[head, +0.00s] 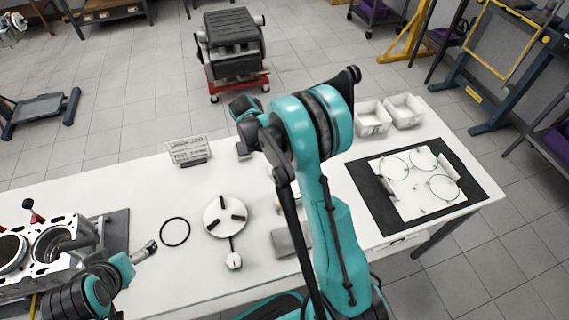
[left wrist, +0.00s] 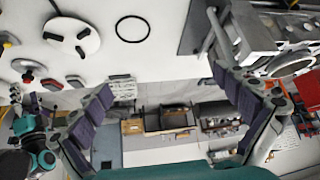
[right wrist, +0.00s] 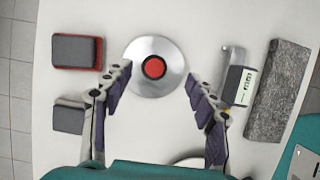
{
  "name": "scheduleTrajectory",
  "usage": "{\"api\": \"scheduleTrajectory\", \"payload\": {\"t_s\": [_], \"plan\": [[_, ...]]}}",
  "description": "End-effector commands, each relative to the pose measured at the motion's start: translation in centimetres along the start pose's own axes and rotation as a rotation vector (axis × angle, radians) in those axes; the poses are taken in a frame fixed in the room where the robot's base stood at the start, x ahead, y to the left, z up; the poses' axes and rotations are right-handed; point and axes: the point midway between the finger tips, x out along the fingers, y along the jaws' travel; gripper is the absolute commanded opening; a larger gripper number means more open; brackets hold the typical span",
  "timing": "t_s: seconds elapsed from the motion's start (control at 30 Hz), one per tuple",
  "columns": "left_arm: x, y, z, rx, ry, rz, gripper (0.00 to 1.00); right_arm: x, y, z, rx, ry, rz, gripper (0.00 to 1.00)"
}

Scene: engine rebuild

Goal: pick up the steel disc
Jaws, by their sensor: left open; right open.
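The steel disc (right wrist: 140,85) lies flat on the table in the right wrist view, shiny, with a red round knob (right wrist: 154,68) at its centre. My right gripper (right wrist: 158,76) is open above it, with one finger on each side of the knob. The fingers overlap the disc's near part in the picture; I cannot tell their height above it. In the head view my right arm blocks the view of the disc and this gripper. My left gripper (left wrist: 163,82) is open and empty in the left wrist view.
A white disc with three black pads (head: 213,222) and a black ring (head: 175,232) lie left of my right arm. An engine block (head: 66,224) stands at the table's left. Dark blocks (right wrist: 75,50) and a rough grey bar (right wrist: 277,90) flank the steel disc. White bins (head: 372,120) stand behind.

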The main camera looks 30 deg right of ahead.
Motion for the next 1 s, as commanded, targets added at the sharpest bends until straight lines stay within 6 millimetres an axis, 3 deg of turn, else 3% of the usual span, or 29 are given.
{"api": "scheduleTrajectory", "payload": {"t_s": [0.5,0.77,1.0], "plan": [[2.1,0.0,1.5,0.000,0.000,0.000,1.00,6.5,0.7,-1.1,0.003,0.001,0.001,0.58],[2.0,0.0,1.4,0.000,0.000,0.000,1.00,6.9,0.7,-1.0,0.003,0.001,0.001,0.58],[2.0,0.0,1.4,0.000,0.000,0.000,1.00,6.9,0.7,-1.0,0.003,0.001,0.002,0.00]]}}
